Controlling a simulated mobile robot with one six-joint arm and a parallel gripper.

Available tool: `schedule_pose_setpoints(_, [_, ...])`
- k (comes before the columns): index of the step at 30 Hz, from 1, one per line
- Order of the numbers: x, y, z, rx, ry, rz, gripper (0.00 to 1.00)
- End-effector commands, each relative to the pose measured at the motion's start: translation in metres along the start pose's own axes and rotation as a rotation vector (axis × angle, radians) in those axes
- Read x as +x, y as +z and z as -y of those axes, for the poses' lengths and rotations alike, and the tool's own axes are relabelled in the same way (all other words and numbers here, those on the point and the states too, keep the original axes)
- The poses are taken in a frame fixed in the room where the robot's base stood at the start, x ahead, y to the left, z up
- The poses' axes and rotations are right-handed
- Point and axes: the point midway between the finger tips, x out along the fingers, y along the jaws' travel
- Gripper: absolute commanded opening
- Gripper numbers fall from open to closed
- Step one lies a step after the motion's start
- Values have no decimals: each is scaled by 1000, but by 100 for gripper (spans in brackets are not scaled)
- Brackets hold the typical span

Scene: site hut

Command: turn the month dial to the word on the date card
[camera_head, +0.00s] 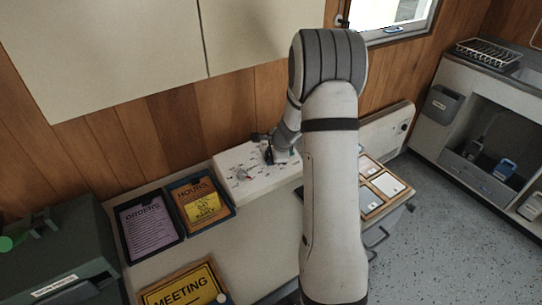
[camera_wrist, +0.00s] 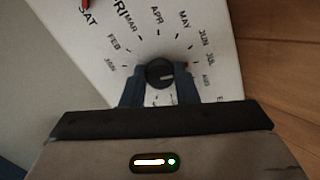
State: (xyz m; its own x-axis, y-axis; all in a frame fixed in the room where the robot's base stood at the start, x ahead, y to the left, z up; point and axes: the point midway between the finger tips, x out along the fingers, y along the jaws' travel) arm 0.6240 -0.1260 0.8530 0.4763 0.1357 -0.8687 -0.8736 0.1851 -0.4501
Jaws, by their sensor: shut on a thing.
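The white board (camera_head: 232,186) with printed words lies on the counter against the wood wall. In the wrist view the dark round month dial (camera_wrist: 160,72) sits among month words from JAN round past AUG. My gripper (camera_wrist: 160,88) is shut on the dial, one finger on each side. In the head view my gripper (camera_head: 269,155) is small and dark over the board, and the dial is hidden there. I cannot pick out the date card.
A purple ORDERS tray (camera_head: 150,226), an HOURS tray (camera_head: 183,191) with a yellow note, and a yellow MEETING sign (camera_head: 182,288) are at left. A wooden frame with white cards (camera_head: 387,184) lies right of my arm. A red-tipped pointer (camera_wrist: 85,5) shows on the board.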

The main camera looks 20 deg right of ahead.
Motion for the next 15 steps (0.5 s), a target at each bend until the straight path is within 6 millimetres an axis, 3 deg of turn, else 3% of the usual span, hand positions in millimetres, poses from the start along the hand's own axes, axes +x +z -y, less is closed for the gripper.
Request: schedule_pose_setpoints(15, [0,0,1,37,-4,0,4])
